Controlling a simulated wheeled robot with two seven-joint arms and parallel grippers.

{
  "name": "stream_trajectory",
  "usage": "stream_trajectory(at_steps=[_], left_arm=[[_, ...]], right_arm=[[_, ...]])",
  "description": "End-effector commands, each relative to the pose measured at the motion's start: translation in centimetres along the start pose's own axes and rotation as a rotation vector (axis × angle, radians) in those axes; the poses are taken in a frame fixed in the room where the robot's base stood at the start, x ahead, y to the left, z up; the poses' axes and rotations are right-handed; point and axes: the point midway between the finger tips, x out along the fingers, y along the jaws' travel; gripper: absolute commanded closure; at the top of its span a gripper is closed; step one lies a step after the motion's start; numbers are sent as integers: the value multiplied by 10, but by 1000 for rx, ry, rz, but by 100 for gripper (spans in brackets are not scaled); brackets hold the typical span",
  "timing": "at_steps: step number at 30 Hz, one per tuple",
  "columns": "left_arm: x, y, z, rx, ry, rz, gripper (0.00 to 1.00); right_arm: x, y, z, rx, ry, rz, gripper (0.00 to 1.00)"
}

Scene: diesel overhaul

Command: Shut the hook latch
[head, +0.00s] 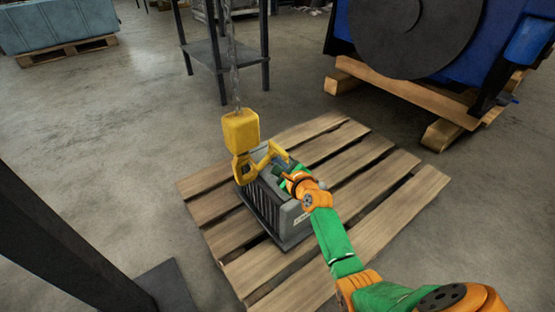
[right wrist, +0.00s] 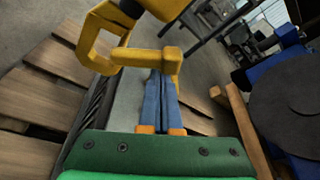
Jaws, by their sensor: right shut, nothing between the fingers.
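A yellow hook (head: 241,168) hangs below a yellow block (head: 240,130) over a grey finned housing (head: 290,216). The hook also shows at the upper left of the right wrist view (right wrist: 92,45). A yellow bar (right wrist: 140,57) runs right from the hook's opening and ends in a thicker piece. I cannot tell whether this bar is the latch or part of the load. My right gripper (head: 284,175) is shut and empty beside the hook. Its blue fingers (right wrist: 160,76) reach up to the bar in the right wrist view; contact is unclear. My left gripper is not in view.
The housing stands on a wooden pallet (head: 386,191). A chain (head: 233,65) rises from the block. A dark metal stand (head: 208,50) is behind, and a large blue machine (head: 490,50) on timbers is at the upper right. Open floor surrounds the pallet.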

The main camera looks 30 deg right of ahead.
Motion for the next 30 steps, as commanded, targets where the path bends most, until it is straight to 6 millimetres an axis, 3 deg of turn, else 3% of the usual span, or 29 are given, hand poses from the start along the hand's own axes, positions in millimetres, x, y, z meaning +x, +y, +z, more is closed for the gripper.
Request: stream_trajectory(at_steps=[30], left_arm=[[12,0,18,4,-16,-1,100]], right_arm=[[-2,-2,6,-120,0,-42,100]])
